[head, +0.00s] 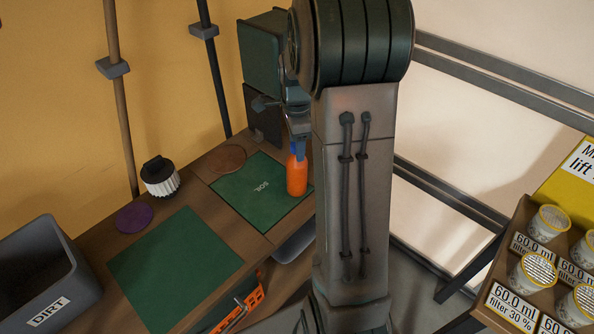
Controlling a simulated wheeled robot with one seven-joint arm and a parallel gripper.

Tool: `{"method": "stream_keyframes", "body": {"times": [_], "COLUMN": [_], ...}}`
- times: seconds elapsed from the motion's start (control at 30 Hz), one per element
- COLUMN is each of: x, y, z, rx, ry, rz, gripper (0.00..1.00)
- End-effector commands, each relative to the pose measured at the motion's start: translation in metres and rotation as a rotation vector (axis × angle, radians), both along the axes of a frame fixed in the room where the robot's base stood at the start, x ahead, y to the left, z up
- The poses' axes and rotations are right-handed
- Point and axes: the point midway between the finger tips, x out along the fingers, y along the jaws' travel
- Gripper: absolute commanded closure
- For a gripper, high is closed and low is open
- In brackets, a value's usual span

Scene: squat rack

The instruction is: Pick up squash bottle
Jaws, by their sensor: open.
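An orange bottle (297,178) with a blue top, which looks like the squash bottle, stands upright on the right part of a green mat (243,190) marked "SOL". My gripper (298,147) points down at the bottle's top, with its jaws open. A finger overlaps the blue top in this view. I cannot tell whether it touches the bottle. My arm hides what lies to the right of the bottle.
A second green mat (173,268) lies nearer on the wooden bench. A black-and-white jar (160,176), a purple disc (134,217) and a brown disc (226,158) lie around. A grey DIRT bin (40,275) is left. Green and dark boxes (265,55) stand behind. Labelled cups (551,222) fill a right-hand shelf.

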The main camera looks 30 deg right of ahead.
Motion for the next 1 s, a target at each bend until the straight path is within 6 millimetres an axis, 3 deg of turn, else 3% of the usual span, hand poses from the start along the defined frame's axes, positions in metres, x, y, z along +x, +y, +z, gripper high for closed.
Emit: {"method": "stream_keyframes", "body": {"times": [0.3,0.5,0.83,1.0], "x": [0.0,0.0,0.0,0.001], "y": [0.0,0.0,0.0,0.0], "z": [-0.008,-0.007,-0.003,0.02], "rx": [0.0,0.0,-0.001,-0.001], "ry": [-0.001,-0.001,-0.003,-0.006], "rz": [0.0,0.0,0.001,0.001], "gripper": [0.45,1.0,1.0,1.0]}}
